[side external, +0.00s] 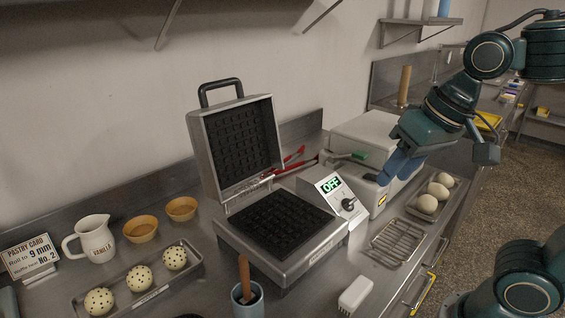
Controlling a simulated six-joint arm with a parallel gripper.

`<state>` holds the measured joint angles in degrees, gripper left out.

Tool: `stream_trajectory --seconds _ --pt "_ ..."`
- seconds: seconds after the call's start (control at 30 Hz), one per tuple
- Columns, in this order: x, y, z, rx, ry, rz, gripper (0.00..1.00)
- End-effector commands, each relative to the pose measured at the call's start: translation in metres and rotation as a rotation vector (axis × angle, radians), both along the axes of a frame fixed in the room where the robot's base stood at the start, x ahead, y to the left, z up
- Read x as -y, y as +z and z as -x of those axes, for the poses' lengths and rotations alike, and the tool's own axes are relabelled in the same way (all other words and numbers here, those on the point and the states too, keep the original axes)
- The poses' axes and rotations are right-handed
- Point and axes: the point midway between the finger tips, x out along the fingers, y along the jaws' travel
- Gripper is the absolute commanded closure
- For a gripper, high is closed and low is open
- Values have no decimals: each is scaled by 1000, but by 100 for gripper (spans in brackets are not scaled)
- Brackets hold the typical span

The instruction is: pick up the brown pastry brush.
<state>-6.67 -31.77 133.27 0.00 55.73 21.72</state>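A brown handle (244,272) stands upright out of a blue-grey cup (247,301) at the bottom of the side view, in front of the waffle iron. It looks like the brown pastry brush; its lower end is hidden in the cup. My gripper (390,170) is at the upper right, over the counter near the pale box, well apart from the cup. Its blue finger part points down and left. Nothing is seen held in it, but the gap between the fingers does not show clearly.
The open waffle iron (283,262), its display reading OFF, stands between my gripper and the cup. A dough-ball tray (150,297) lies left of the cup.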

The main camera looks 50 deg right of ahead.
Motion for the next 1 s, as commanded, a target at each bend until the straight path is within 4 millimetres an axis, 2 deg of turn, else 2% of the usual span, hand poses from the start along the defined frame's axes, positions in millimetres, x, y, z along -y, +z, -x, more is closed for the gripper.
stream_trajectory --seconds 0.23,0.53,0.8,1.0 --pt "-35 12 -41 -108 -214 -102 61" --pt "-87 14 -84 -230 -493 -174 61" --pt "-145 2 -115 -320 -758 -194 61" --pt "-188 -12 -129 -362 -947 -187 61"
